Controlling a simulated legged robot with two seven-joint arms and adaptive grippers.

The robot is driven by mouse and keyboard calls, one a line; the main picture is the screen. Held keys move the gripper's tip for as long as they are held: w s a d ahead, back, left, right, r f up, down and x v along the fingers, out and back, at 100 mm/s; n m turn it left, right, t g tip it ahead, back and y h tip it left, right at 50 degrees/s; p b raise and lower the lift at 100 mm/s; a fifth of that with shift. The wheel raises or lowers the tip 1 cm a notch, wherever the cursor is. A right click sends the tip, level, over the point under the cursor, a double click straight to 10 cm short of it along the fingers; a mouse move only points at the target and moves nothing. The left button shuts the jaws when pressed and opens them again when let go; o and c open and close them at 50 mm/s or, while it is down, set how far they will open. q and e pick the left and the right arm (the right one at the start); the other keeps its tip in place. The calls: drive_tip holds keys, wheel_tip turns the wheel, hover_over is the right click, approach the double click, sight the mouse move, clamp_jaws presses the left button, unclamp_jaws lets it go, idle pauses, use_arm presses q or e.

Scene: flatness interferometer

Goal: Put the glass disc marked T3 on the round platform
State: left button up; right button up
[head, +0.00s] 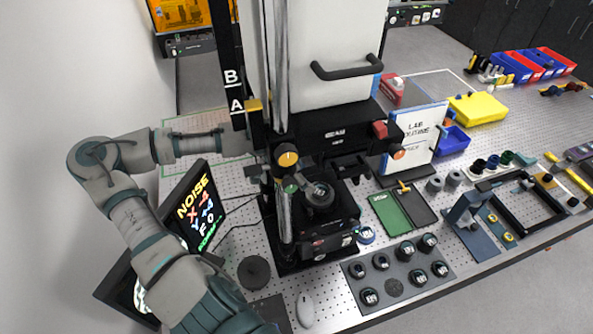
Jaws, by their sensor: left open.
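A dark tray (349,282) at the front holds several small dark round pieces with pale labels, such as one disc (440,269). The labels are too small to read, so I cannot tell which is T3. The instrument's round platform (320,204) is low in front of the column, and a dark round piece with a pale mark shows at its top. I cannot tell whether that piece is a disc. My left gripper (258,146) is open at the column's left side, its fingers mostly hidden, well above and left of the tray. My right gripper is out of view.
A tall chrome post (282,70) with knobs stands beside the instrument. A lit screen (200,212) stands near my left arm. A dark round pad (253,272) and a pale mouse (305,310) lie at the front. Green and dark plates (389,213) lie behind the tray.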

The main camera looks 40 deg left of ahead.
use_arm(q)
drive_tip(key=v, duration=0.4)
drive_tip(key=shift+s+r, duration=0.15)
drive_tip(key=shift+r, duration=0.05)
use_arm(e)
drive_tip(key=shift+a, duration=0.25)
